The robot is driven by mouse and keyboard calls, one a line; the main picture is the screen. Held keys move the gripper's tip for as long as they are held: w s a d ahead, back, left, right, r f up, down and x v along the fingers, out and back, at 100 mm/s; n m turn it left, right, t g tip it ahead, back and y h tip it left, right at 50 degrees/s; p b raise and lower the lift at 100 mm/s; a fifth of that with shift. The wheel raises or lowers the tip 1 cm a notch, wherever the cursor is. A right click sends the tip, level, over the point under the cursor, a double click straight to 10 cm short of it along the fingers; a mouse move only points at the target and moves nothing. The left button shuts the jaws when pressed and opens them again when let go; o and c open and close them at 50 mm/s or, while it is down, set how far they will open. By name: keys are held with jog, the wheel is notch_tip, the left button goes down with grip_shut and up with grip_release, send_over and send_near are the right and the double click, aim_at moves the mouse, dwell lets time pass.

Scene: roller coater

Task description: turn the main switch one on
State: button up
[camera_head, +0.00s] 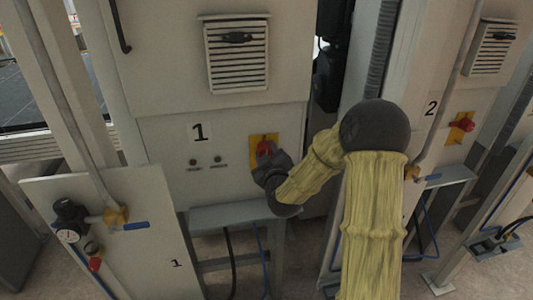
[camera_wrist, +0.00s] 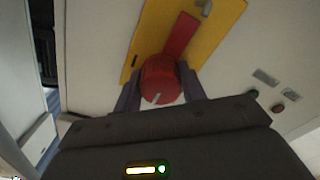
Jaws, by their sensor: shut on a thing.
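Main switch one is a red rotary knob on a yellow plate (camera_head: 257,141), on the cabinet panel marked 1. In the wrist view the red knob (camera_wrist: 160,80) has a white mark on its face, and a red bar runs up from it over the yellow plate (camera_wrist: 218,14). My gripper (camera_head: 265,163) reaches the knob from the lower right. In the wrist view my gripper's two fingers (camera_wrist: 161,92) stand on either side of the knob, shut on it. In the head view my gripper hides part of the knob and plate.
Another red switch on a yellow plate (camera_head: 461,125) is on the cabinet marked 2 at the right. A lower panel (camera_head: 110,235) with a gauge, a blue-handled valve and a red knob stands at the left. A grey ledge (camera_head: 232,214) runs below the switch.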

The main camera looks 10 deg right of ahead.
jog(key=shift+f+m+b, duration=0.15)
jog(key=shift+m+b, duration=0.45)
jog(key=shift+b, duration=0.1)
jog(key=m+b, duration=0.2)
jog(key=b, duration=0.1)
jog(key=shift+f+m, duration=0.15)
jog(key=shift+m, duration=0.25)
jog(key=m+b, duration=0.5)
jog(key=shift+a, duration=0.1)
jog(key=m+b, duration=0.3)
jog(key=m, duration=0.1)
jog(key=shift+m, duration=0.4)
jog(key=m+b, duration=0.2)
jog(key=m, duration=0.2)
jog(key=shift+r+b, duration=0.2)
jog(key=shift+b, duration=0.2)
jog(key=o, duration=1)
jog(key=shift+m, duration=0.3)
jog(key=s+b, duration=0.1)
jog(key=s, duration=1.6)
jog(key=shift+s+b, duration=0.2)
jog(key=shift+b, duration=0.1)
